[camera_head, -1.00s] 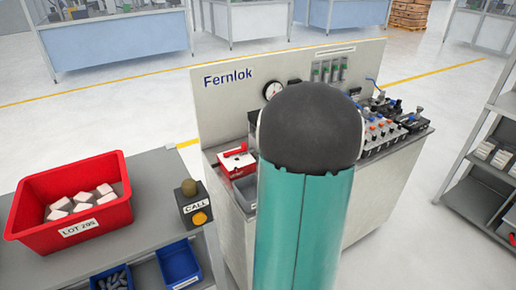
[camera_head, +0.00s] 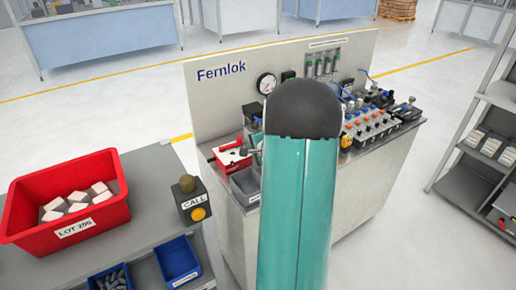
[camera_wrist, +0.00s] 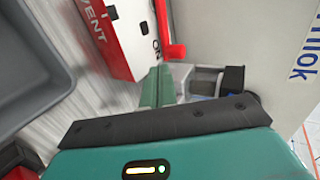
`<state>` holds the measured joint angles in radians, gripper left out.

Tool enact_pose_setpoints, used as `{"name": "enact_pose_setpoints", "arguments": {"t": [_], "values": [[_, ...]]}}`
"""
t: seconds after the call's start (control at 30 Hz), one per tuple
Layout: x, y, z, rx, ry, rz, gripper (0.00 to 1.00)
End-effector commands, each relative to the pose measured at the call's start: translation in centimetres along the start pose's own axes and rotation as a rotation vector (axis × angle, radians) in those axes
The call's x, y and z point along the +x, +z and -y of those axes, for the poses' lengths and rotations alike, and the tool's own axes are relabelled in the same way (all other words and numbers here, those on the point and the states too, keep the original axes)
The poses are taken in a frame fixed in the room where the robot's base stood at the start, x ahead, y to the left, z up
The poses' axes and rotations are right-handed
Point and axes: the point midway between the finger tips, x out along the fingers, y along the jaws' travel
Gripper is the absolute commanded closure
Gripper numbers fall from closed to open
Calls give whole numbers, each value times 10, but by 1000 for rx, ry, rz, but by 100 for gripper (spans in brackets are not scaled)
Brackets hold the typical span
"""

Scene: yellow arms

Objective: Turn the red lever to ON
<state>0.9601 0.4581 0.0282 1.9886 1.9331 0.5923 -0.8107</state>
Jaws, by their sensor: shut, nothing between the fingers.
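The red lever (camera_wrist: 168,38) shows in the wrist view as a red bar beside the red and white valve box (camera_wrist: 118,30). The lettering VENT and ON is readable on this box, and the lever's lower end is close to ON. In the head view the box (camera_head: 232,160) sits at the left of the Fernlok bench. My gripper (camera_wrist: 157,85) is shut and empty, with its green fingers just below the lever's lower end in the wrist view. I cannot tell whether they touch it. In the head view my arm hides part of the bench.
A grey bin (camera_head: 245,185) stands in front of the box and shows at the left in the wrist view. Fittings (camera_head: 375,125) crowd the bench's right side. A side table with a red crate (camera_head: 70,235) and CALL button box (camera_head: 194,205) stands at left; shelves are at right.

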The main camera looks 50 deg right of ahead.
Motion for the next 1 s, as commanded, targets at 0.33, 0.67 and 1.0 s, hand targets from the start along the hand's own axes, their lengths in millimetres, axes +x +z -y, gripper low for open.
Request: {"name": "enact_pose_setpoints", "arguments": {"t": [0.33, 0.67, 1.0], "values": [[33, -1, 20, -1, 0, -2, 100], [34, -1, 20, 0, 0, -2, 100], [51, -7, 31, -1, -1, -2, 100]]}}
